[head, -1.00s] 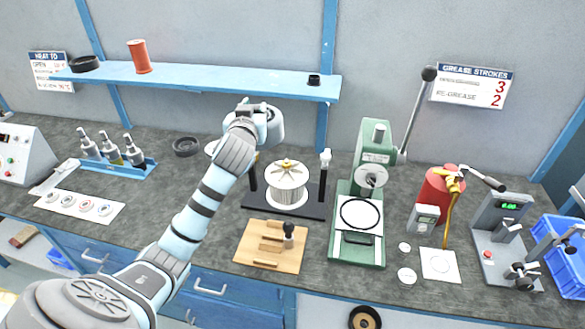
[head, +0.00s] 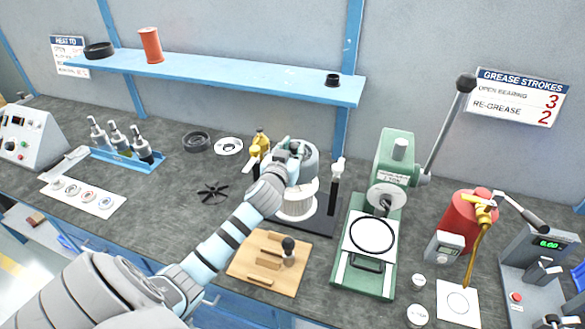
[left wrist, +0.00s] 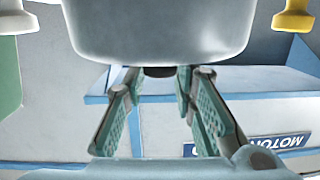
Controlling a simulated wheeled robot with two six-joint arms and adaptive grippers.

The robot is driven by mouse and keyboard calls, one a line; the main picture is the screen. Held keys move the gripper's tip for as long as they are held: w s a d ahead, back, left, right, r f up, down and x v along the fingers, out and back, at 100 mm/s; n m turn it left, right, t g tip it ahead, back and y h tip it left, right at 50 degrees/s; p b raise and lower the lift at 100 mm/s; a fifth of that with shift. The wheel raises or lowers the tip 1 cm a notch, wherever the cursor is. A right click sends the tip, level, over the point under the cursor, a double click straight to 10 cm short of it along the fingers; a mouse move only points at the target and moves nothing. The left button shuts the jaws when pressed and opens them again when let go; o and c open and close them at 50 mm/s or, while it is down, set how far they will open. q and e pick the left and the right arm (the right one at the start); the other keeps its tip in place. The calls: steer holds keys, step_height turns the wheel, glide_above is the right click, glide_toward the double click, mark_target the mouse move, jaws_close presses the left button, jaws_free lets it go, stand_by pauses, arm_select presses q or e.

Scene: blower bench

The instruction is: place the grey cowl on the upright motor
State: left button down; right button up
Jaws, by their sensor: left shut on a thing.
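The grey cowl (head: 311,160) is a smooth rounded shell; its large rounded side also fills the top of the left wrist view (left wrist: 160,28). My left gripper (head: 289,150) is shut on it at its upper left part. In the left wrist view the gripper fingers (left wrist: 158,100) reach up to the cowl; the grip point is partly hidden. The upright motor (head: 296,207), a pale ribbed cylinder, stands directly under the cowl on a black base (head: 322,223). The cowl and my arm hide the motor's top; I cannot tell whether they touch. My right gripper is out of view.
The green press (head: 392,190) is further right. A wooden block board (head: 262,270) lies in front. A blue shelf (head: 230,80) hangs behind.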

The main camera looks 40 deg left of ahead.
arm_select(q)
steer(key=f, duration=0.1)
steer(key=f+b, duration=0.1)
steer(key=f, duration=0.3)
steer(key=shift+w+f, duration=0.1)
steer(key=shift+w, duration=0.25)
steer(key=shift+f, duration=0.25)
steer(key=shift+s+r, duration=0.2)
steer(key=shift+s, duration=0.05)
steer(key=shift+f, duration=0.1)
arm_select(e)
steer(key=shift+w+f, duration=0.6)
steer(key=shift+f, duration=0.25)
arm_select(q)
steer(key=c, duration=1.8)
jaws_free()
steer(key=shift+f+b, duration=0.15)
steer(key=shift+b, duration=0.15)
steer(key=o, duration=0.5)
steer(key=shift+w, duration=0.1)
